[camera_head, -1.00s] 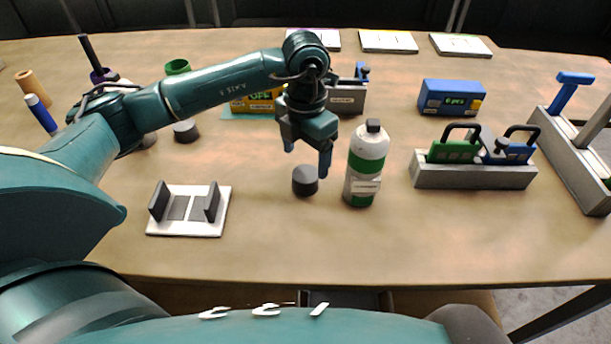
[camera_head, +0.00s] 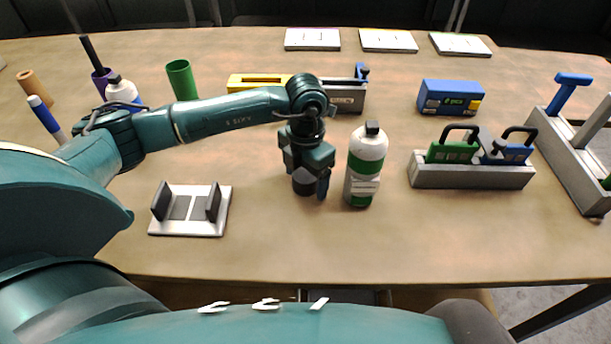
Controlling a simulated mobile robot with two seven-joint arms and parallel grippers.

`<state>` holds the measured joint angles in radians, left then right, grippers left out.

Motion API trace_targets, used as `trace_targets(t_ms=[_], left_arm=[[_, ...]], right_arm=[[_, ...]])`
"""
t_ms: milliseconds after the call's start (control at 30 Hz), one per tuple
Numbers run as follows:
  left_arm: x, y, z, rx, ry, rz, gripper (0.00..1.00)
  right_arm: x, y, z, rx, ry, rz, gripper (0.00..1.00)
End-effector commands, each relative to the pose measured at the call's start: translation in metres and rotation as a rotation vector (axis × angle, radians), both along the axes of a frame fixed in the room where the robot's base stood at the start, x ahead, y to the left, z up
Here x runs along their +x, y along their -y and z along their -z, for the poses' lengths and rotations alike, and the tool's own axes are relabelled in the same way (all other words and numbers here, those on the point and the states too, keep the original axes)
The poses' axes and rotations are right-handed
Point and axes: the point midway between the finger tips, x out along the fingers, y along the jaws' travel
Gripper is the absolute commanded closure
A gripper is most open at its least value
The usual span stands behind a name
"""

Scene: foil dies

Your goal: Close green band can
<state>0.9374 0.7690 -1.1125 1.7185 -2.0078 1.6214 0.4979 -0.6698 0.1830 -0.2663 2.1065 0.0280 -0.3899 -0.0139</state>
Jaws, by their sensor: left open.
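The green band can (camera_head: 367,150) is a white bottle with green bands and a small dark top, standing upright in the middle of the table. A dark round cap (camera_head: 304,187) sits on the table just left of it. My left gripper (camera_head: 306,181) is low over this cap, pointing down, with its jaws open. One finger stands at the cap's right front, between cap and can; the other is largely hidden. I cannot tell whether the fingers touch the cap. My right gripper is not in view.
A white fixture with two dark jaws (camera_head: 222,227) lies at left front. A grey tray (camera_head: 470,177) holds green and blue padlock-like pieces at right. A blue box (camera_head: 450,97), a green cup (camera_head: 182,80) and a white bottle (camera_head: 121,91) stand further back.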

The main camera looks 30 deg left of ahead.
Motion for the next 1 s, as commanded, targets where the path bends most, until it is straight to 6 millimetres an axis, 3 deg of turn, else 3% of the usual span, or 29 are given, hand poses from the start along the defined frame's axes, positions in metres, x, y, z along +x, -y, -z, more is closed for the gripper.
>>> trace_targets(t_ms=[233, 800, 1000], left_arm=[[0.0001, 0.0000, -0.0004, 0.000, 0.000, 0.000, 0.24], [0.0003, -0.0001, -0.0007, 0.000, 0.000, -0.001, 0.71], [0.0003, -0.0001, -0.0011, 0.000, 0.001, -0.001, 0.71]], right_arm=[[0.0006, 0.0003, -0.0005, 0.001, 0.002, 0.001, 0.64], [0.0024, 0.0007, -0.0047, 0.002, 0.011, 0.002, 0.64], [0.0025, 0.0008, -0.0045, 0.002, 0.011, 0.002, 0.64]])
